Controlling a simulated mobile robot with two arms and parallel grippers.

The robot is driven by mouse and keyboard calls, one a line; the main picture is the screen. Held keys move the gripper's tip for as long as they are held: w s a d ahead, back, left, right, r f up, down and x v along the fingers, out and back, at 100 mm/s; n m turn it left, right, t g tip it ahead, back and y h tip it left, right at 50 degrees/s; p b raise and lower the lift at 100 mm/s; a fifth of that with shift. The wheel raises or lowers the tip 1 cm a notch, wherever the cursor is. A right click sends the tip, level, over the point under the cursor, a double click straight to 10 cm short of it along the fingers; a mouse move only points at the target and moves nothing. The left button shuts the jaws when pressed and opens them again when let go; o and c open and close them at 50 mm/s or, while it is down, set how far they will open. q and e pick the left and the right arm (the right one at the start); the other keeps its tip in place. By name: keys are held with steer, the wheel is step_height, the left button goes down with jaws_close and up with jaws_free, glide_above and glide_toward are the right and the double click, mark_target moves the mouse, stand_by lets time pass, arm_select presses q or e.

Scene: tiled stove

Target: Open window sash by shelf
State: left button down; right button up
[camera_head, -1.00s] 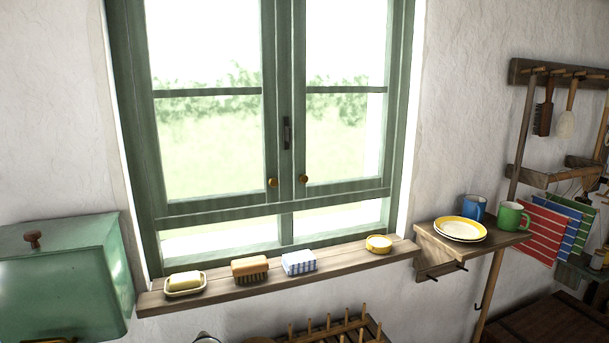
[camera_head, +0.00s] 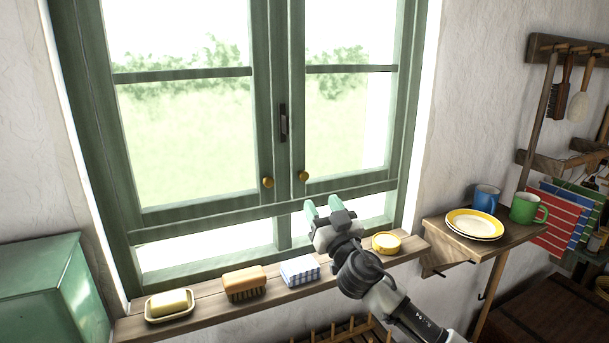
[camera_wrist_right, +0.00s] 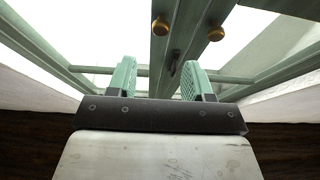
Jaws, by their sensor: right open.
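The green window has two sashes that look shut, the left sash (camera_head: 160,212) and the right sash (camera_head: 348,182), which is on the side of the wall shelf (camera_head: 478,247). Each has a brass knob: the left knob (camera_head: 267,182) and the right knob (camera_head: 304,176). A dark latch (camera_head: 283,122) sits on the middle post. My right gripper (camera_head: 322,209) is open and empty, just below the right knob and above the sill. In the right wrist view both knobs show above the open fingers (camera_wrist_right: 158,82), apart from them. My left gripper is out of view.
The sill (camera_head: 205,308) holds a soap dish (camera_head: 170,305), a brush (camera_head: 245,284), a folded checked cloth (camera_head: 300,271) and a yellow round dish (camera_head: 386,243). The shelf holds plates (camera_head: 474,225) and two mugs, blue (camera_head: 486,198) and green (camera_head: 526,208). A green box (camera_head: 50,295) stands left.

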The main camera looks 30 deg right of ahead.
mark_target(305, 177)
steer(key=p+x, duration=0.1)
steer(key=x, duration=0.4)
steer(key=shift+w+r+p, duration=0.2)
steer(key=shift+p, duration=0.2)
steer(key=x, duration=0.3)
steer(key=shift+w+f+p, duration=0.15)
steer(key=shift+w+p, duration=0.1)
steer(key=shift+p, duration=0.05)
steer(key=shift+w, duration=0.1)
steer(key=shift+c, duration=0.5)
steer(key=c, duration=0.5)
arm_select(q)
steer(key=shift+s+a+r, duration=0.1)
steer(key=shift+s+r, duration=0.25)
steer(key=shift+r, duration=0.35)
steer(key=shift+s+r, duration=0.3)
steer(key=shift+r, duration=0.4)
arm_select(e)
jaws_close()
